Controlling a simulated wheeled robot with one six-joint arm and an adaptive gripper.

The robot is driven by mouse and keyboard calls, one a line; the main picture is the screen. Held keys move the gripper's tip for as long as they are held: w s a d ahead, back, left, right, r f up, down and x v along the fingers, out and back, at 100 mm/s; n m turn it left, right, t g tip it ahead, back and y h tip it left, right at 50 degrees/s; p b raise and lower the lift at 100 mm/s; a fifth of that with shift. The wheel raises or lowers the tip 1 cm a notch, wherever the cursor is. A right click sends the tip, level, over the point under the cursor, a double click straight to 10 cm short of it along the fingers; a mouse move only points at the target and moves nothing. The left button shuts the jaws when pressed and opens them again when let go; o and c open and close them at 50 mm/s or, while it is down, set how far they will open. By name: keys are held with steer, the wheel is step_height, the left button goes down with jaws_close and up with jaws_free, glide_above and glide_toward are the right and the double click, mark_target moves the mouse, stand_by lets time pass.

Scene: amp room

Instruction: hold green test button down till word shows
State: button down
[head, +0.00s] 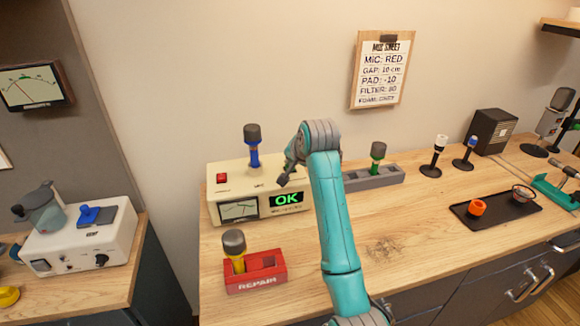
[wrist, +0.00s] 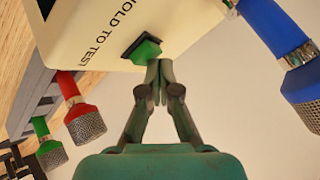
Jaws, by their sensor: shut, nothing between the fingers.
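The cream tester box (head: 262,178) stands on the bench, and its display (head: 286,199) shows "OK" in green letters. In the wrist view the green test button (wrist: 142,50) sits in a dark frame beside the printed words "HOLD TO TEST" (wrist: 105,28). My gripper (wrist: 160,68) is shut and empty, with its fingertips at the edge of the green button, seemingly touching it. I cannot tell how far the button is pressed. In the head view my gripper (head: 284,178) is over the right part of the box top, and the button is hidden.
A blue microphone (head: 253,145) stands upright in the tester, left of my gripper. A grey rack (head: 385,178) with a green microphone (head: 377,156) is to the right. A red REPAIR box (head: 258,283) holds a yellow microphone (head: 235,250) in front.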

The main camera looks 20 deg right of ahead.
steer(key=shift+r, duration=0.6)
steer(key=shift+r, duration=2.5)
